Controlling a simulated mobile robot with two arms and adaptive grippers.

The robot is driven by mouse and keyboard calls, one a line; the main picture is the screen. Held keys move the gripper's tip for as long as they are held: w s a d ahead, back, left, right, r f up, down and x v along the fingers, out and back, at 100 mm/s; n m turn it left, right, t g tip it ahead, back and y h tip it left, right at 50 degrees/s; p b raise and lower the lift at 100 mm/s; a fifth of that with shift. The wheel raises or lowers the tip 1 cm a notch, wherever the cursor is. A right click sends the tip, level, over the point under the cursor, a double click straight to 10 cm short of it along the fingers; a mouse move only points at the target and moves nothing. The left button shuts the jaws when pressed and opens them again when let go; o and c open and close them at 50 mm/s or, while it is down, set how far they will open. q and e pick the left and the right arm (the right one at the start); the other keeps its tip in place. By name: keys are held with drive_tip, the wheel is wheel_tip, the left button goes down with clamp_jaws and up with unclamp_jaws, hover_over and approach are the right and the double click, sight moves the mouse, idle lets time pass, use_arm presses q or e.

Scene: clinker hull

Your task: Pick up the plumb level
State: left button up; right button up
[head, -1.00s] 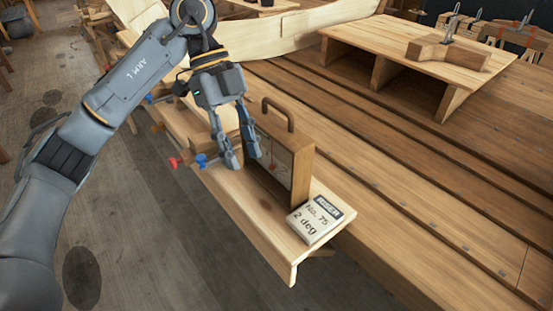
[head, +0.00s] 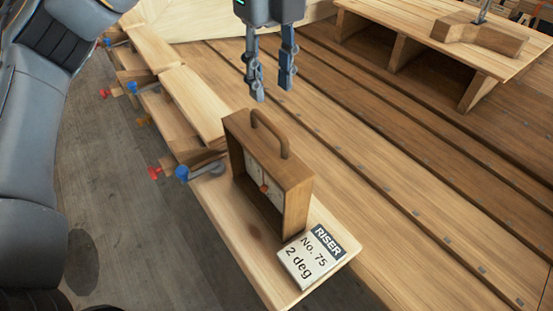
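The plumb level (head: 296,199) is a brown wooden box frame with a curved handle on top and a pale dial face on its left side. It stands upright on a light wooden plank in the head view's middle. My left gripper (head: 272,92) points downward above and behind the level's handle, apart from it. Its two fingers are spread with nothing between them. My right gripper is not in view.
A white card (head: 312,256) reading "RISER No. 75 2 deg" lies on the plank in front of the level. Clamps with red and blue knobs (head: 182,172) stick out at the left. A low wooden bench (head: 430,45) stands at upper right. Bare planking lies right of the level.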

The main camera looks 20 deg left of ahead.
use_arm(q)
drive_tip(key=p, duration=0.1)
hover_over(271, 143)
wheel_tip(271, 143, down, 5)
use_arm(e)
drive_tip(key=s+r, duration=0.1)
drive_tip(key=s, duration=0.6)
use_arm(q)
wheel_tip(271, 143, down, 2)
drive_tip(key=shift+a+f+p, duration=0.15)
drive_tip(key=shift+f+p, duration=0.05)
drive_tip(key=shift+p, duration=0.1)
wheel_tip(271, 143, down, 2)
drive_tip(key=shift+f+p, duration=0.15)
drive_tip(key=shift+p, duration=1)
wheel_tip(271, 143, down, 3)
drive_tip(key=shift+w+f+p, duration=0.1)
drive_tip(key=shift+p, duration=0.2)
clamp_jaws()
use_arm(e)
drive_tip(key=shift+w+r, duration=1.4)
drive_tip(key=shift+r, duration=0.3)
